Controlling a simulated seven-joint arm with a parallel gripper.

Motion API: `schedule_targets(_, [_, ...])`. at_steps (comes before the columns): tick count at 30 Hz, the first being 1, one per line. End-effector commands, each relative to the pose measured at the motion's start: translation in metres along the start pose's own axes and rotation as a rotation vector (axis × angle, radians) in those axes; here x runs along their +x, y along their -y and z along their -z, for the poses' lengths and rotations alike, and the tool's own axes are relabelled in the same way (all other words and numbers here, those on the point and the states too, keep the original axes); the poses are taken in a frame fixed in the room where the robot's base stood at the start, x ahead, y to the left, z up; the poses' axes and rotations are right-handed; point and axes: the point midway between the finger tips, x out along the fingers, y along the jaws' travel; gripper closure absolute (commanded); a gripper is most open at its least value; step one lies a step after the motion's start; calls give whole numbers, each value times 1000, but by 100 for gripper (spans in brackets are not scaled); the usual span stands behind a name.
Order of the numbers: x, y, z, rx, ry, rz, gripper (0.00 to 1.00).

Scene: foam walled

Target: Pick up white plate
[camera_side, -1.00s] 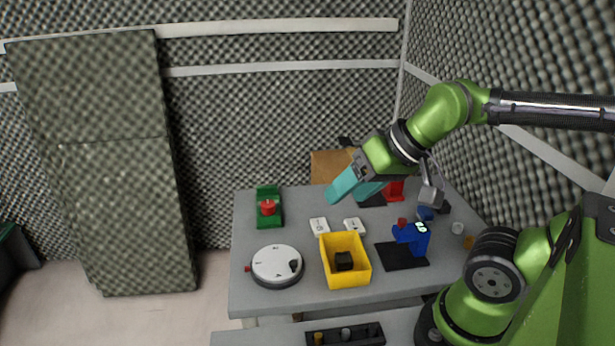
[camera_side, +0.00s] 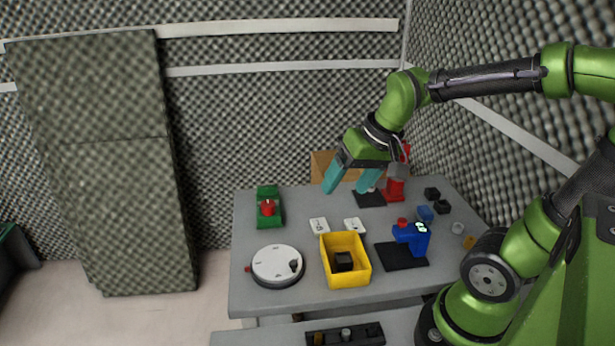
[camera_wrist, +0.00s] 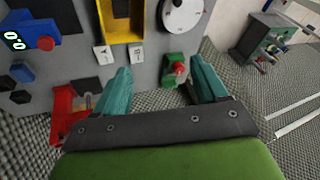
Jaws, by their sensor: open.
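Two small white plates with dark marks lie flat on the grey table, a left one (camera_side: 319,226) and a right one (camera_side: 355,225). I cannot tell which one is meant. Both also show in the wrist view, one (camera_wrist: 103,54) left of the other (camera_wrist: 136,54). My gripper (camera_side: 351,184) is open, its two teal fingers apart with nothing between them. It hangs above the back of the table, behind and above the plates. In the wrist view the plates lie ahead of the left finger.
A yellow bin (camera_side: 346,283) with a dark block stands just in front of the plates. A round white dial (camera_side: 277,265) is at front left, a green box with a red button (camera_side: 267,208) at left. A blue device (camera_side: 411,236) and a red stand (camera_side: 394,190) are at right.

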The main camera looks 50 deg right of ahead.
Motion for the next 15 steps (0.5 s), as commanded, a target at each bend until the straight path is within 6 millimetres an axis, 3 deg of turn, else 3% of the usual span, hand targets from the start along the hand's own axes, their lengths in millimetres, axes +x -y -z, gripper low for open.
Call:
schedule_targets(3, [23,-33,35,86,98,-106,28])
schedule_targets(9, [50,-86,74,174,229,-240,28])
schedule_targets(12, [55,-104,86,193,271,-283,28])
schedule_targets(15, [52,-108,95,187,285,-306,28])
